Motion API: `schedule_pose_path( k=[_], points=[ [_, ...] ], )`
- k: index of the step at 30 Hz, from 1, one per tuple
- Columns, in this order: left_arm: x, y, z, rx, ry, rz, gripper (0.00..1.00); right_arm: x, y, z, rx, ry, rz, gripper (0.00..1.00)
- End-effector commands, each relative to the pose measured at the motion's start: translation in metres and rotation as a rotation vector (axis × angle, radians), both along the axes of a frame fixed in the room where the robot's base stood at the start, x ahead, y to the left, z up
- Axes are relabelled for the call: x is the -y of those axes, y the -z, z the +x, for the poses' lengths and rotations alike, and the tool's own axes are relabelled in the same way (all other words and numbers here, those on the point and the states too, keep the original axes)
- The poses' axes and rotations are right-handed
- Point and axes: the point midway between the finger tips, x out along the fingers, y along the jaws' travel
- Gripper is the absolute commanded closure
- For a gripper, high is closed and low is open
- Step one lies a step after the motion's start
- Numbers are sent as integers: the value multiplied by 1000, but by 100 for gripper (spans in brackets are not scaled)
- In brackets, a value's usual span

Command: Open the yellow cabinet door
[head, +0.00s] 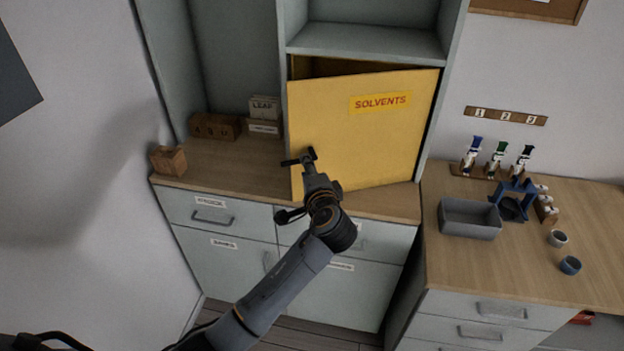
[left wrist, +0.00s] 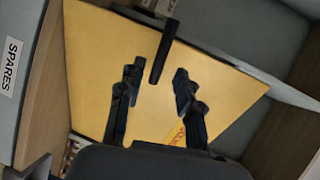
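The yellow cabinet door (head: 355,130), marked SOLVENTS, stands partly open. Its left edge is swung out from the cabinet, and a dark gap shows above it. It also fills much of the left wrist view (left wrist: 100,60). A dark bar handle (left wrist: 163,52) sticks out from the door there. My left gripper (head: 301,160) is in front of the door's left part. In the left wrist view its two fingers (left wrist: 156,80) are spread apart, with the handle just beyond and between the tips. I see no clear grip on it. My right gripper is not in view.
The wooden counter (head: 235,170) lies below the door, with a wooden box (head: 168,160) at its left end. Drawers and lower doors are beneath. On the right worktop (head: 480,270) stand a grey bin (head: 469,219), a blue stand (head: 512,203) and small cups.

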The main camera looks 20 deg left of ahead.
Motion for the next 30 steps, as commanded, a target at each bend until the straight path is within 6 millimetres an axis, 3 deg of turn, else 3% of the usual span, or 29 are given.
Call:
schedule_pose_path(
  k=[3, 9, 20, 23, 26, 29, 30],
  points=[
    [14, -5, -22, 0, 2, -3, 65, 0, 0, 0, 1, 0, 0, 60],
    [29, -10, -45, 0, 1, 0, 65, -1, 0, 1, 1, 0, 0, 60],
    [32, -12, -51, 0, 0, 1, 65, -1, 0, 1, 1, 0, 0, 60],
    [33, -9, -51, -3, 2, 0, 79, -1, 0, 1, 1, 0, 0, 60],
    [34, 21, -48, -49, 23, -13, 100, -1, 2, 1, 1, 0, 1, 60],
    [38, 95, -47, -154, 71, -64, 100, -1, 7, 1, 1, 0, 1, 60],
    [40, 135, -51, -208, 91, -99, 100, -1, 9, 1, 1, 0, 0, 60]
  ],
)
